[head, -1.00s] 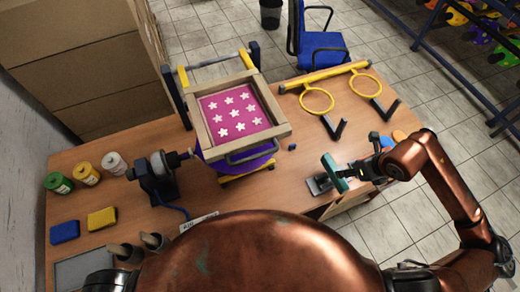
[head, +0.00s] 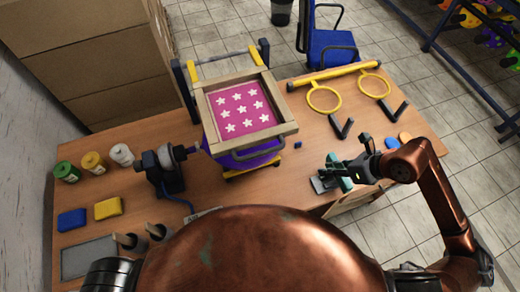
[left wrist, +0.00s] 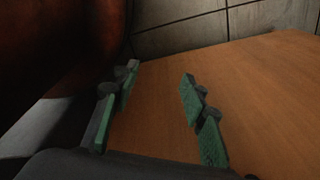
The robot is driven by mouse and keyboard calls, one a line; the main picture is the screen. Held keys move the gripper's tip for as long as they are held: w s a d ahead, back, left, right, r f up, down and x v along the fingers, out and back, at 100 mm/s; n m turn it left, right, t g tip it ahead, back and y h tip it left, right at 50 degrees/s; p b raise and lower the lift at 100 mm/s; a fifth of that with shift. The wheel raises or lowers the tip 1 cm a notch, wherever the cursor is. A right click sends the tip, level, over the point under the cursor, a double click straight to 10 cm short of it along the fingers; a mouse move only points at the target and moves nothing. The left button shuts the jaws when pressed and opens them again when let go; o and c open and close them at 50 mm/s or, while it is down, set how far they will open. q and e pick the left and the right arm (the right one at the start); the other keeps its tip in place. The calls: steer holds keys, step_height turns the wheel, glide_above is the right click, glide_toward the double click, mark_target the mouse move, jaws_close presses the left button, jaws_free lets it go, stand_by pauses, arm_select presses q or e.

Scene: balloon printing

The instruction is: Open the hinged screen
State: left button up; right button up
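The hinged screen (head: 283,92) is a wooden frame with a pink panel of white stars. In the head view it lies shut over a purple rounded piece (head: 262,159) on a yellow-legged stand. A dark handle (head: 264,147) runs along its front edge. My right gripper (head: 352,163) is to the right of the screen, apart from it, above the table's front right part. Its fingers look spread, with nothing between them. My left gripper (left wrist: 155,105) is open and empty over bare wood in the left wrist view. It is hidden in the head view.
On the table (head: 130,190) stand green, yellow and white jars (head: 93,162), a dark clamp-like device (head: 160,172), blue and yellow blocks (head: 108,208) and two yellow rings (head: 323,98). A small grey object lies below my right gripper. The boxes (head: 90,60) stand behind left.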

mark_target(265, 153)
steer(key=a+r+n+t+y+p, duration=0.15)
steer(key=a+r+n+y, duration=0.45)
steer(key=a+r+y, duration=0.75)
steer(key=n+g+h+p, duration=0.1)
steer(key=n+g, duration=0.1)
steer(key=n, duration=0.3)
steer(key=a+n+g+h+p, duration=0.1)
steer(key=n+g, duration=0.1)
steer(key=n, duration=0.4)
steer(key=s+n+g+h+p, duration=0.1)
steer(key=n+g+h, duration=0.1)
steer(key=n, duration=0.3)
steer(key=shift+s+a+f, duration=0.1)
steer(key=shift+a+f, duration=0.1)
steer(key=p+x, duration=0.2)
steer(key=x, duration=0.4)
steer(key=shift+a, duration=0.3)
steer(key=shift+s+a+f+p, duration=0.1)
steer(key=shift+a+f+p, duration=0.2)
steer(key=shift+a, duration=0.2)
jaws_close()
